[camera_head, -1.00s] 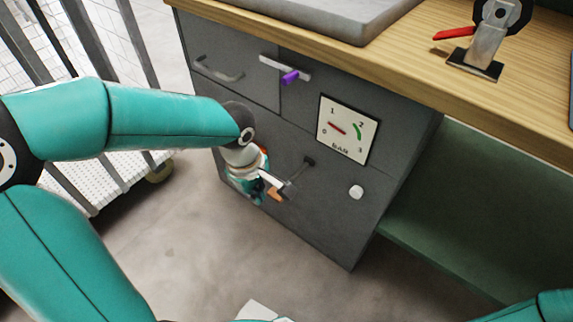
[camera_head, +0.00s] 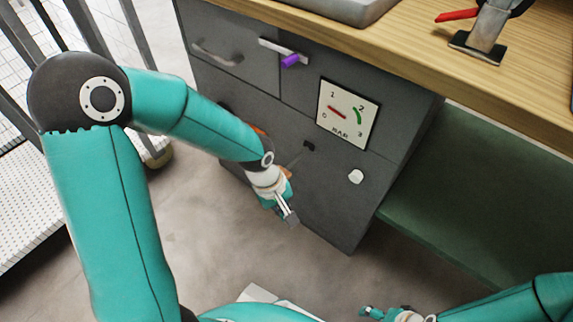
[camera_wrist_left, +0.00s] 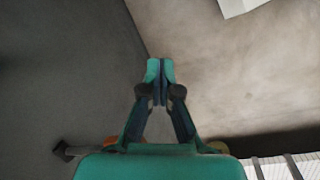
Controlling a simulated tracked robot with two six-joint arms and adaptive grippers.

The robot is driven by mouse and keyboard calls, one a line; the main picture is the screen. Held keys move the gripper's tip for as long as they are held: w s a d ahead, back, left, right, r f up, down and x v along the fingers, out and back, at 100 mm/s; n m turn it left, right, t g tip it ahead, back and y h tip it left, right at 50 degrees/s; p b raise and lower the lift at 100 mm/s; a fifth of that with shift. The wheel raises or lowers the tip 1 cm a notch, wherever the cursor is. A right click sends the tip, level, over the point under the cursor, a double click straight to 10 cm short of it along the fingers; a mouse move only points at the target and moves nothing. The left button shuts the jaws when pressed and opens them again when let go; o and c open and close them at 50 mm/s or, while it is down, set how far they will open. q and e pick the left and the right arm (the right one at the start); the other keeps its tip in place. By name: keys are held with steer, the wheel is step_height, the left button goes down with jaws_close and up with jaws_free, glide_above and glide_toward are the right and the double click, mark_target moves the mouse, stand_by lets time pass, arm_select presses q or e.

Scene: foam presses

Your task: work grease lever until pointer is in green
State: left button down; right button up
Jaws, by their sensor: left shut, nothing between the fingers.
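The gauge (camera_head: 335,132) is a white plate on the grey cabinet front. Its red pointer (camera_head: 337,111) lies between 0 and 1, apart from the green arc (camera_head: 357,116) near 2. The grease lever (camera_head: 308,146) has a dark pivot below the gauge; its arm runs down and left, partly hidden by my left wrist, with a bit of orange grip showing. My left gripper (camera_head: 290,217) is shut and empty, in front of and below the lever. In the left wrist view its fingertips (camera_wrist_left: 161,84) meet. My right gripper (camera_head: 374,313) is at the bottom edge, its fingers unclear.
A purple-handled item (camera_head: 290,60) is on the upper cabinet front, with a drawer handle (camera_head: 215,52) to its left. A white knob (camera_head: 356,176) is right of the lever. The wooden worktop (camera_head: 420,75) overhangs the cabinet. Open floor lies below my left gripper.

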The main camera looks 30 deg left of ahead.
arm_select(q)
steer(key=s+d+f+m, duration=0.3)
steer(key=s+f+m, duration=0.1)
steer(key=f, duration=0.4)
steer(key=s+d+f+m+h, duration=0.1)
steer(key=s+d+f+m, duration=0.3)
steer(key=f, duration=0.5)
steer(key=shift+s+f+m+h, duration=0.25)
steer(key=shift+s+m+h, duration=0.05)
steer(key=shift+m, duration=0.1)
